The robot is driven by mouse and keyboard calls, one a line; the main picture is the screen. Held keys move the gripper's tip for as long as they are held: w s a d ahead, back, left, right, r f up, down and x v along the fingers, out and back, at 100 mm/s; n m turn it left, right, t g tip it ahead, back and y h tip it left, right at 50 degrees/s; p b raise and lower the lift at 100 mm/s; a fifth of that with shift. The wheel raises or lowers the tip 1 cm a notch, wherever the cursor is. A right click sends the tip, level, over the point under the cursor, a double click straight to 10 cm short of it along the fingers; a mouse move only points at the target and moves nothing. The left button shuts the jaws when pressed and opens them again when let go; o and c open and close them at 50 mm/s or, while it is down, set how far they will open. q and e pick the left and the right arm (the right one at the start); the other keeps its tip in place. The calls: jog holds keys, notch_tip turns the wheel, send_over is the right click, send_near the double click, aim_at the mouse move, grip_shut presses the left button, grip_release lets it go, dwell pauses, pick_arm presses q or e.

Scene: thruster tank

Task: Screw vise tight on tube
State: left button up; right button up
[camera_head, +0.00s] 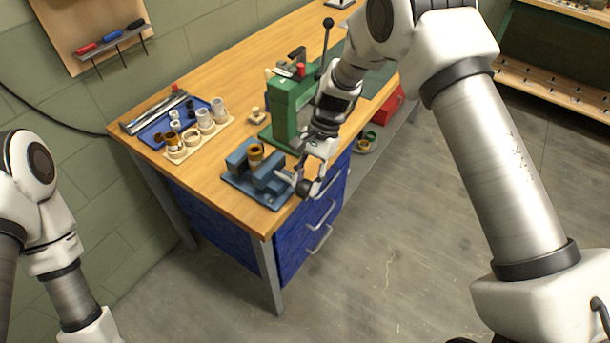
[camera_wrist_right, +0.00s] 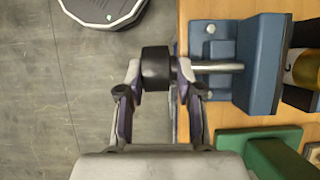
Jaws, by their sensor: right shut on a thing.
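The blue vise (camera_head: 268,170) sits at the front edge of the workbench, and its jaw block also shows in the right wrist view (camera_wrist_right: 266,65). A brass-coloured tube (camera_head: 255,153) stands between the vise jaws. In the right wrist view the tube (camera_wrist_right: 306,70) shows partly at the right edge; whether the jaws touch it I cannot tell. My right gripper (camera_head: 310,184) is at the vise's screw end. It is shut on the black knob (camera_wrist_right: 156,68) at the end of the steel screw (camera_wrist_right: 218,67). My left arm is at the left, its gripper out of frame.
A green press (camera_head: 288,105) with a lever stands just behind the vise, close to my right forearm. A blue tray (camera_head: 157,137) and a wooden holder with several rings (camera_head: 212,132) lie left. A red box (camera_head: 388,106) is beyond.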

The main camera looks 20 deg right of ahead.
jog(key=shift+s+d+f+g+y, duration=0.2)
jog(key=shift+f+g+y, duration=0.1)
jog(key=shift+g+y, duration=0.1)
dwell(0.3)
jog(key=o, duration=1)
jog(key=shift+d+r, duration=0.1)
jog(key=shift+d, duration=0.05)
jog(key=shift+w+r, duration=0.1)
jog(key=shift+w+r, duration=0.15)
jog(key=shift+r, duration=0.05)
jog(key=v, duration=1.1)
jog(key=shift+w+d, duration=0.1)
jog(key=shift+d, duration=0.2)
